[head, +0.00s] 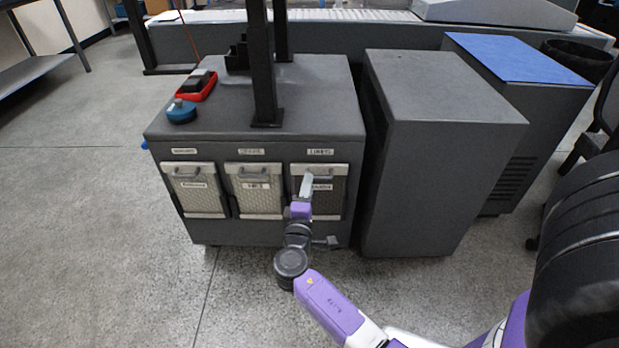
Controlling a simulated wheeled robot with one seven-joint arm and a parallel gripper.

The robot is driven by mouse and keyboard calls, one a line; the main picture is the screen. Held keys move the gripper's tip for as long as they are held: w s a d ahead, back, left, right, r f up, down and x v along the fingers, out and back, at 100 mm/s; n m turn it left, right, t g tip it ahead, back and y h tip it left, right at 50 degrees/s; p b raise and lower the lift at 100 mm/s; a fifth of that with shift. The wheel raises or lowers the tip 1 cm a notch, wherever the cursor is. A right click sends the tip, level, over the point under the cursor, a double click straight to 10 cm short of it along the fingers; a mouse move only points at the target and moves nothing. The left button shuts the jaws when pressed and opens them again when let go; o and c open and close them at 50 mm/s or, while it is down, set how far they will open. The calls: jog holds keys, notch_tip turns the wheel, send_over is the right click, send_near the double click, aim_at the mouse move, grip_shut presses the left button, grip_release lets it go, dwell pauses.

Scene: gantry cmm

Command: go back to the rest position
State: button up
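My gripper (306,186) is at the end of my purple and black arm, in front of the rightmost of three drawer-like bins (333,192) in the grey cabinet (190,231). The fingers look close to that bin's handle and label; I cannot tell whether they touch it. The gripper is small and seen from behind, so whether it is open or shut does not show. The arm reaches forward from the lower right of the head view. The other two bins, the middle one (256,205) and the left one (200,203), sit in the cabinet front.
On the cabinet top are a red tray (208,92), a blue round object (181,113) and a black post (264,70). A grey box cabinet (445,160) stands to the right, with a blue-topped unit (520,62) behind. The floor (80,200) on the left is clear.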

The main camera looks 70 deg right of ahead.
jog(key=shift+v, duration=1.45)
